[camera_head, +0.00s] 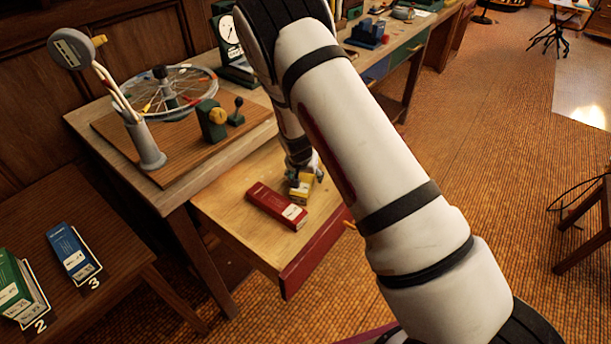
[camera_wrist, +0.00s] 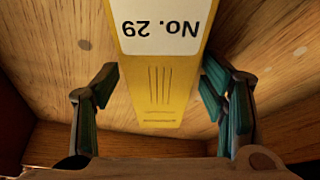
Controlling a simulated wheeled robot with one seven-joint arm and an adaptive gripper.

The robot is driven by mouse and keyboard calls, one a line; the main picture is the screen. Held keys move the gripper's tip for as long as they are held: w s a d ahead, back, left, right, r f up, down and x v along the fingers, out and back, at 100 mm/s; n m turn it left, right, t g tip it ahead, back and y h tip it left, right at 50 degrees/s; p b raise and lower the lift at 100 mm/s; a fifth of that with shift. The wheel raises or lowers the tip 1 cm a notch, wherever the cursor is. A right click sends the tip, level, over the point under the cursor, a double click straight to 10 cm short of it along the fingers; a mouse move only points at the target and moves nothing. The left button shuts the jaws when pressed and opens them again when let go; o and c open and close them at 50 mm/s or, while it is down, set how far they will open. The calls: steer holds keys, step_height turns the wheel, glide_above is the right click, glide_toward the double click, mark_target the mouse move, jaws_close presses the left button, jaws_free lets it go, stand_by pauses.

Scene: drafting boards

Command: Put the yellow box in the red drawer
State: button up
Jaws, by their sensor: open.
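The red drawer (camera_head: 317,254) is pulled out from the desk, and its wooden inside shows. The yellow box (camera_head: 299,194) is inside the drawer, beside a red box, and appears to rest on its floor. In the wrist view the yellow box (camera_wrist: 161,85) has a white "No. 29" label, upside down. My gripper (camera_head: 305,178) is down in the drawer at the yellow box. In the wrist view my gripper (camera_wrist: 160,103) is open, with one finger each side of the box. A gap shows on the left; the right finger is very close, contact unclear. My arm partly hides the drawer's right side.
The red box (camera_head: 276,205) lies in the drawer left of the yellow one. A wheel stand (camera_head: 168,95) and a lamp-like device (camera_head: 142,140) stand on the desk above. Blue (camera_head: 73,252) and green (camera_head: 18,284) boxes lie on a side table at left.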

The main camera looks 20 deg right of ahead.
steer(key=shift+r, duration=0.1)
steer(key=s+r+n+y, duration=0.1)
steer(key=s+r, duration=0.5)
steer(key=r, duration=0.5)
steer(key=s+a+r+y, duration=0.1)
steer(key=s+r, duration=0.5)
steer(key=r, duration=0.4)
steer(key=s+r+n, duration=0.1)
steer(key=s+r, duration=0.6)
steer(key=r, duration=0.4)
steer(key=s+r+n, duration=0.2)
steer(key=s+r, duration=0.1)
steer(key=s, duration=0.7)
steer(key=s+r+n, duration=0.2)
steer(key=s+r, duration=0.2)
steer(key=s, duration=0.7)
steer(key=shift+s+d+p, duration=0.15)
steer(key=shift+d+p, duration=0.25)
